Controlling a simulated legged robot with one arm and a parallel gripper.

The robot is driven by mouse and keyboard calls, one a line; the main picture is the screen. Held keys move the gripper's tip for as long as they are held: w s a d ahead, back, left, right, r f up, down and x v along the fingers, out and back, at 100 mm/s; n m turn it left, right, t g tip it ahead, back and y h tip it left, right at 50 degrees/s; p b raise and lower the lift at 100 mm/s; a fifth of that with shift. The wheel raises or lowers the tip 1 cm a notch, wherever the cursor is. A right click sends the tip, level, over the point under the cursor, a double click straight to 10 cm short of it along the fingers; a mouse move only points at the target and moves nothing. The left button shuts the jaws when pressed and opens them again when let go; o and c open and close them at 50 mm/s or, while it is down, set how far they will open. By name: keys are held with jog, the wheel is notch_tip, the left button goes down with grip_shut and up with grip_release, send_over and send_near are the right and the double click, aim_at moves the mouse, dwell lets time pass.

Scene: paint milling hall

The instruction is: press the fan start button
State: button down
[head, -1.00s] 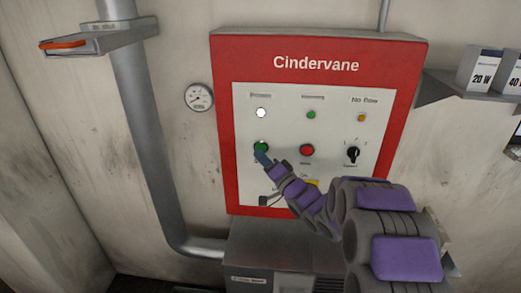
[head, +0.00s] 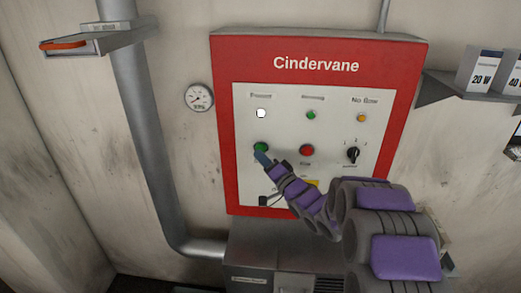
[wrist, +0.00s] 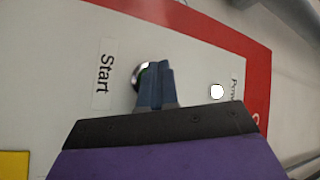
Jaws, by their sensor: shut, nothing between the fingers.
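The green start button (head: 260,147) is at the lower left of the white panel face (head: 285,185) of the red Cindervane box. My gripper (head: 263,159) is shut and empty, its blue fingertips at the button's lower right edge in the head view. In the wrist view the blue fingers (wrist: 156,85) cover most of the button (wrist: 139,74), whose shiny rim shows at their left. The "Start" label (wrist: 103,74) is beside it. I cannot tell whether the tips touch the button.
A red button (head: 307,150) and a black selector knob (head: 353,154) sit to the right. A white lamp (head: 261,113), a green lamp (head: 311,115) and an orange lamp (head: 361,118) are above. A pipe (head: 147,130) runs left of the box; a shelf (head: 455,88) is at right.

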jog(key=shift+w+r+p, duration=0.15)
jog(key=shift+w+p, duration=0.15)
jog(key=shift+p, duration=0.25)
jog(key=shift+w+p, duration=0.45)
jog(key=shift+p, duration=0.05)
dwell(0.7)
jog(key=shift+s, duration=0.85)
jog(key=s, duration=0.5)
dwell(0.5)
dwell(0.4)
